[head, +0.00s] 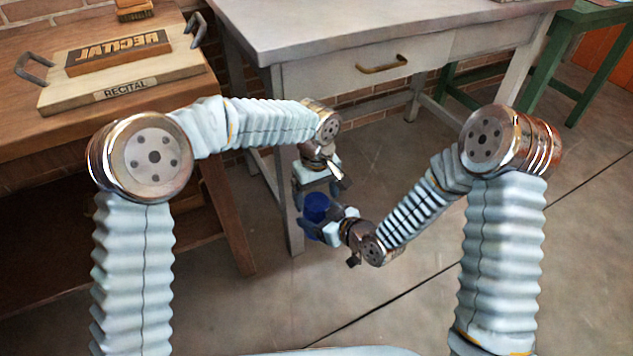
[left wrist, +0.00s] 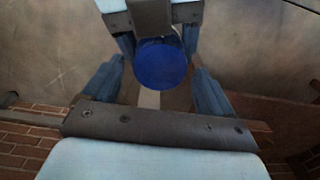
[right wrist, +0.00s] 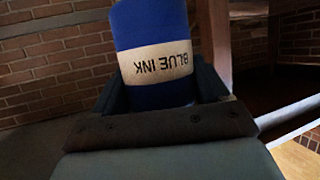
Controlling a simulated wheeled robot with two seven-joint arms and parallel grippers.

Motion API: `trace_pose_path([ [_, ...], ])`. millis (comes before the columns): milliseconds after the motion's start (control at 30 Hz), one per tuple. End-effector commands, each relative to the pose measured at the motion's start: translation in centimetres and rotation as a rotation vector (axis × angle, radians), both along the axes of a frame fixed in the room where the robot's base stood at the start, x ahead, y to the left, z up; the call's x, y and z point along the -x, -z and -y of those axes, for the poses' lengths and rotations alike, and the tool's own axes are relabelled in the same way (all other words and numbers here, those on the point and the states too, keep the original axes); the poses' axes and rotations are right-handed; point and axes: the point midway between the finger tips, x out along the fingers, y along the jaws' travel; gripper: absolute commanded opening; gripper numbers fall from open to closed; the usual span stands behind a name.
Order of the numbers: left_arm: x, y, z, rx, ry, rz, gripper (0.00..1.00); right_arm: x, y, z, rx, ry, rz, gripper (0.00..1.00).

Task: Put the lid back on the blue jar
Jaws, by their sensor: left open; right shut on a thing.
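The blue jar (head: 316,207) is off the floor between my two grippers. Its white label reads BLUE INK in the right wrist view (right wrist: 155,65). My right gripper (head: 322,223) is shut on the jar's side. My left gripper (head: 317,193) is open just above the jar, its fingers pointing down. The left wrist view shows a plain round blue top (left wrist: 161,63) between the left fingers, with a visible gap on each side. I cannot tell whether this top is the lid or the jar itself. No separate lid shows.
A grey table (head: 400,25) with a drawer stands behind the grippers, one leg close to them. A green table (head: 560,45) stands at right. The floor (head: 420,240) is clear.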

Motion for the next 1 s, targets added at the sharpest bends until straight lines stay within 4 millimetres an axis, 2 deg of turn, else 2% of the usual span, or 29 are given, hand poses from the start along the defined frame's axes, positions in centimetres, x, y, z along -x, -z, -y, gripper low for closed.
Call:
trace_pose_path([
  [167,-0.02,0.93,0.00,0.001,0.000,0.001,0.86,-0.08,-0.20,-0.05,-0.002,-0.001,0.005,0.00],
  [433,-0.01,1.02,-0.01,0.001,0.000,0.001,0.86,-0.08,-0.20,-0.05,-0.002,-0.001,0.005,0.00],
  [800,-0.01,1.00,-0.01,0.001,0.000,0.001,0.29,-0.07,-0.20,-0.06,-0.002,-0.001,0.005,0.00],
  [900,-0.01,1.00,-0.01,0.001,0.023,0.001,0.27,-0.07,-0.20,-0.06,-0.002,-0.001,0.005,0.00],
  [1000,-0.02,1.01,-0.01,0.002,0.150,0.001,0.27,-0.07,-0.20,-0.06,-0.002,-0.001,0.005,0.00],
])
